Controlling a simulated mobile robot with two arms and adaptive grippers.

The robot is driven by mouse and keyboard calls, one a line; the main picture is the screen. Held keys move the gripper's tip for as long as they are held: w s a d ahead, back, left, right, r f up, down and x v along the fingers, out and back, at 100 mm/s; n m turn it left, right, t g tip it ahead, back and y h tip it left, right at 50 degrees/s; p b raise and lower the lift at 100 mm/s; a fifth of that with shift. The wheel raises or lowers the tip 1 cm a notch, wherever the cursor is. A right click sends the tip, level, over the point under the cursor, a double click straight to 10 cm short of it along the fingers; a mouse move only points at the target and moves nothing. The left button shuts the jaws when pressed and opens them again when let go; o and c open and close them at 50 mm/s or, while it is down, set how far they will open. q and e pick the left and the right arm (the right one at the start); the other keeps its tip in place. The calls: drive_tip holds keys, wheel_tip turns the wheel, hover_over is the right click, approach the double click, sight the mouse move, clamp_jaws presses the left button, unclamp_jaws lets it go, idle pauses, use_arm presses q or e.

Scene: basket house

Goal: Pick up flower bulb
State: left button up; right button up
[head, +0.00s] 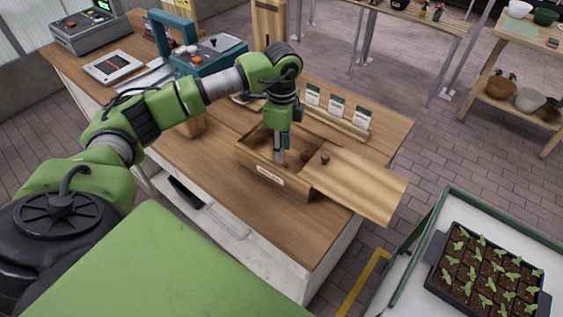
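A wooden box (262,168) with a pale label on its front stands on the wooden counter. Its lid (365,186) is slid out to the right and overhangs the counter edge. Small brown round things, probably flower bulbs (304,156), show inside the box. My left gripper (280,157) points straight down into the box's left part, with its fingertips low inside. The fingers look close together, but whether they hold a bulb is hidden. My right gripper is not in view.
A rack of seed packets (336,112) stands behind the box. A teal machine (207,58) and a grey device (108,67) sit at the counter's far left. A seedling tray (488,275) lies on a cart at lower right. The counter front is clear.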

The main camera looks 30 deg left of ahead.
use_arm(q)
drive_tip(key=shift+s+a+f+p, duration=0.1)
drive_tip(key=shift+s+f+p, duration=0.05)
drive_tip(key=shift+f+p, duration=0.8)
wheel_tip(320, 180, down, 2)
drive_tip(key=shift+f, duration=0.4)
drive_tip(key=c, duration=0.6)
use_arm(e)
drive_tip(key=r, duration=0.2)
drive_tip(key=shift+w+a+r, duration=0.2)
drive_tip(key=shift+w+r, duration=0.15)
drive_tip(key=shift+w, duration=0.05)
